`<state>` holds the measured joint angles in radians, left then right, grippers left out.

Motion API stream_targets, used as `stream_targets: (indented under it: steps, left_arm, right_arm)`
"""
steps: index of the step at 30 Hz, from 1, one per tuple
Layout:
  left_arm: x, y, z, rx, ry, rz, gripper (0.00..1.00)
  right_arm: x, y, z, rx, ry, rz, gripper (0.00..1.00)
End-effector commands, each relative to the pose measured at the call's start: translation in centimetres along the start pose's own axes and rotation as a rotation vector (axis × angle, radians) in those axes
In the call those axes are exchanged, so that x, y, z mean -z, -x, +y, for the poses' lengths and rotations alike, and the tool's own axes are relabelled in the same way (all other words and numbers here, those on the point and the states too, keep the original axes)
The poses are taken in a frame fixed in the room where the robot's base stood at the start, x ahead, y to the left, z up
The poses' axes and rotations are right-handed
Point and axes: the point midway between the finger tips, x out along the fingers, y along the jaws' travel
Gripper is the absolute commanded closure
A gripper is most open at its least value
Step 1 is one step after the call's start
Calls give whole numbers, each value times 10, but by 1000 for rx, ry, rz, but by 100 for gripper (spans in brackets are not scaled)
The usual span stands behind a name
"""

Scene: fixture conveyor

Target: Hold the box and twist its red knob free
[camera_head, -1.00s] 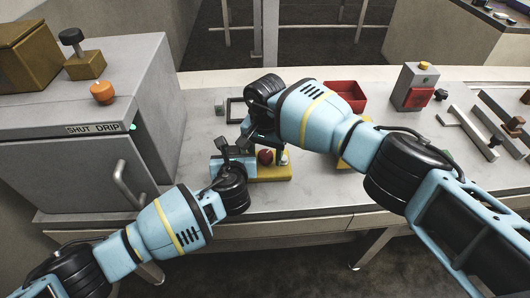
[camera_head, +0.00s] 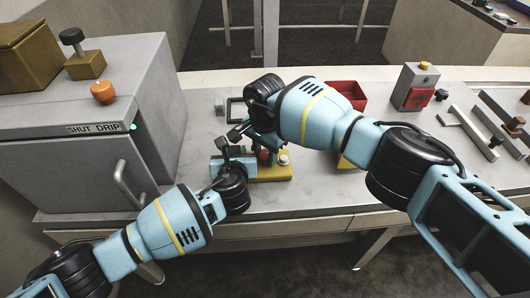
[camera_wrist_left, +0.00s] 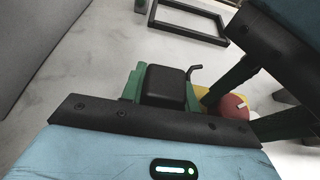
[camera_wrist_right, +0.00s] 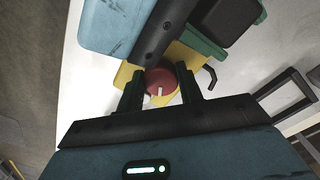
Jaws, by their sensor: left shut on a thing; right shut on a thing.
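The box has a yellow base (camera_head: 276,174) and stands on the bench. Its red knob (camera_head: 264,156) sits on top, and a white button (camera_head: 284,159) is to its right. In the left wrist view a black block (camera_wrist_left: 165,86) of the box sits between my left gripper's green fingers. My left gripper (camera_head: 235,155) is shut on the box at its left end. My right gripper (camera_wrist_right: 160,88) reaches down from above and is shut on the red knob (camera_wrist_right: 161,80), one finger on each side. The knob's pale mark shows. The right wrist hides part of the box in the head view.
A grey cabinet (camera_head: 85,110) with a handle stands at the left. Behind the arms are a black frame (camera_head: 235,110) and a red tray (camera_head: 350,92). A grey box with a red panel (camera_head: 415,88) and several metal brackets lie at the right. Bench in front is clear.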

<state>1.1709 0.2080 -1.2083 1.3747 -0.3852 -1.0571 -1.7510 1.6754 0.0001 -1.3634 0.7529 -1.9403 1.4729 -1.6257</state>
Motion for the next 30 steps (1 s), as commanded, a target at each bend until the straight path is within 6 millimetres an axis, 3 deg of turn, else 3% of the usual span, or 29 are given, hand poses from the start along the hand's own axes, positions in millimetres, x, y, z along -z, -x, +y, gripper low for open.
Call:
stream_targets:
  steps: [12, 13, 18, 30]
  left_arm:
    - [6, -1, 1, -3, -1, 10, 100]
    - [6, -1, 1, -3, -1, 10, 100]
    - [6, -1, 1, -3, -1, 10, 100]
    - [6, 0, 1, -3, -2, 10, 100]
  right_arm:
    - [0, 0, 0, -1, -43, -2, 87]
    - [0, 0, 0, -1, -43, -2, 61]
    - [0, 0, 0, -1, -42, -1, 42]
    - [0, 9, 0, 1, -41, 0, 42]
